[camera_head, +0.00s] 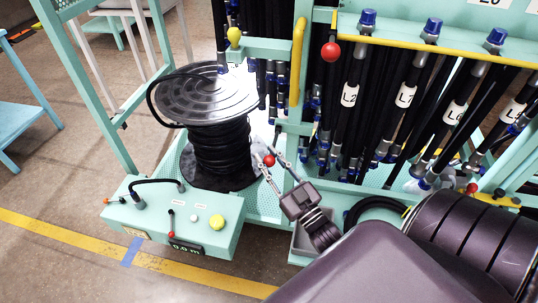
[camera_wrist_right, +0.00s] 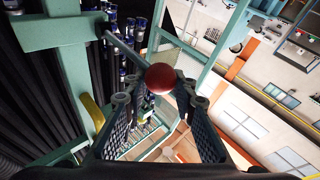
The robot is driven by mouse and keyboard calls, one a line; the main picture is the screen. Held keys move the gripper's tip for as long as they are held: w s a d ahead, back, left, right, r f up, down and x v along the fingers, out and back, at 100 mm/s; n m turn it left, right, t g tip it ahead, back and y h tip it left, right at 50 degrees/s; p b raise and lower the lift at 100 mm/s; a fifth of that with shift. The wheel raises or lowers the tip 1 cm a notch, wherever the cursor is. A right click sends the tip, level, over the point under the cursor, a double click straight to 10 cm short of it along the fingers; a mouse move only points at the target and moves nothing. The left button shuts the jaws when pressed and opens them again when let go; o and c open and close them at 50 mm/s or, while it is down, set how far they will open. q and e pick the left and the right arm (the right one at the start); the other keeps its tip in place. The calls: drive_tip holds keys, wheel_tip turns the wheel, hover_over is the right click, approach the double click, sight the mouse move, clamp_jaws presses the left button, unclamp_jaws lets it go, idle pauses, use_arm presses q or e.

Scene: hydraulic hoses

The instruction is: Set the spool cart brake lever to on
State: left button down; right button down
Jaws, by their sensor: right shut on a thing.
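My right gripper (camera_head: 272,160) reaches up from the lower right in the head view. It is shut on a red ball knob (camera_head: 269,161) beside the black hose spool (camera_head: 220,150). In the right wrist view the red ball knob (camera_wrist_right: 161,77) sits between the fingertips of my right gripper (camera_wrist_right: 160,90), on the end of a grey rod (camera_wrist_right: 123,48). The rod comes from a teal frame at the upper left. I take this knob and rod as the brake lever; no on or off marking is readable. My left gripper is not in view.
A teal control box (camera_head: 172,222) with buttons, small levers and a "0.0 m" display stands before the spool. A hose rack (camera_head: 420,40) with labelled hanging hoses stands at the right. Another red ball (camera_head: 331,52) is above. Open floor lies at the left.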

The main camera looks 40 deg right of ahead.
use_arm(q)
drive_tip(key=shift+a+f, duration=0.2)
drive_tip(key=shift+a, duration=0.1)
use_arm(e)
drive_tip(key=shift+s+f, duration=0.15)
drive_tip(key=shift+f, duration=0.75)
drive_tip(key=shift+a, duration=0.1)
drive_tip(key=c, duration=1.6)
unclamp_jaws()
drive_tip(key=shift+a, duration=0.1)
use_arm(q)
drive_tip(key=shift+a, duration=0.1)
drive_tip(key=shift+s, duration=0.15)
use_arm(e)
drive_tip(key=shift+s, duration=0.1)
drive_tip(key=v, duration=0.7)
drive_tip(key=r+v, duration=0.1)
drive_tip(key=v, duration=0.3)
drive_tip(key=shift+s, duration=0.35)
